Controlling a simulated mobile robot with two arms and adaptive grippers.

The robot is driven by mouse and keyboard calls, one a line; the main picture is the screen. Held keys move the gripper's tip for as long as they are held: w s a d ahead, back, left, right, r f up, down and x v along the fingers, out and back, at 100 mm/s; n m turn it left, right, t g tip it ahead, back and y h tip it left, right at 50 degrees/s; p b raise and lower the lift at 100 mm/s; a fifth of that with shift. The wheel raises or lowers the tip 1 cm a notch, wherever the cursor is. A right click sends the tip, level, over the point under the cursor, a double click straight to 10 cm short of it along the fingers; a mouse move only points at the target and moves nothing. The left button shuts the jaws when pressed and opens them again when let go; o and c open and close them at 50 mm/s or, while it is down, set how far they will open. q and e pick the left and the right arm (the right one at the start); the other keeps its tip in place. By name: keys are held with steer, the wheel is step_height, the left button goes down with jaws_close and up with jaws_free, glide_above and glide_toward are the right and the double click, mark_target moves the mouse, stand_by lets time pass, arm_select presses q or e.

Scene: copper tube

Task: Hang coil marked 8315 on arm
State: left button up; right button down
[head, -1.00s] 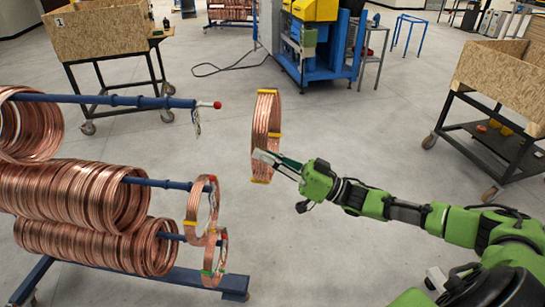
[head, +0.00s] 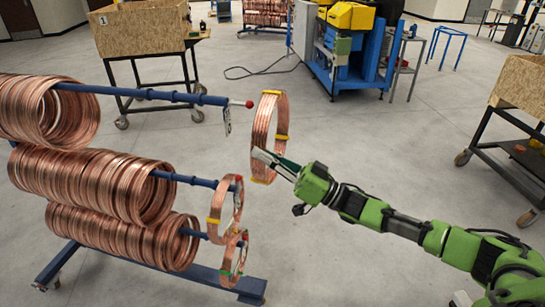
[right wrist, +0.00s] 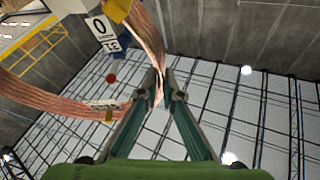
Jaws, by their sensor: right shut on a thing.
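A copper coil (head: 262,125) with yellow ties hangs upright in my right gripper (head: 268,160), which is shut on its lower part. The coil is just right of the red-tipped end of the top blue rack arm (head: 215,99); whether the ring lines up with the tip I cannot tell. In the right wrist view, the fingers (right wrist: 160,95) pinch the coil's copper band (right wrist: 50,97). A white tag (right wrist: 103,30) there shows only part of its marking, so the number 8315 is not readable. My left gripper is not in view.
The rack's three arms carry large copper coils (head: 95,185). Smaller tied coils (head: 224,205) hang at the lower arm ends. A tag (head: 227,121) hangs by the top arm's tip. A wooden bin cart (head: 140,45) and blue machine (head: 345,65) stand behind. Floor around my right arm is clear.

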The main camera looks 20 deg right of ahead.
steer(key=w+a+f+b, duration=0.1)
steer(key=w+a+b, duration=0.5)
steer(key=w+a, duration=0.4)
steer(key=shift+w+a+f, duration=0.3)
steer(key=shift+w+a, duration=0.05)
steer(key=shift+a, duration=1.25)
stand_by(0.5)
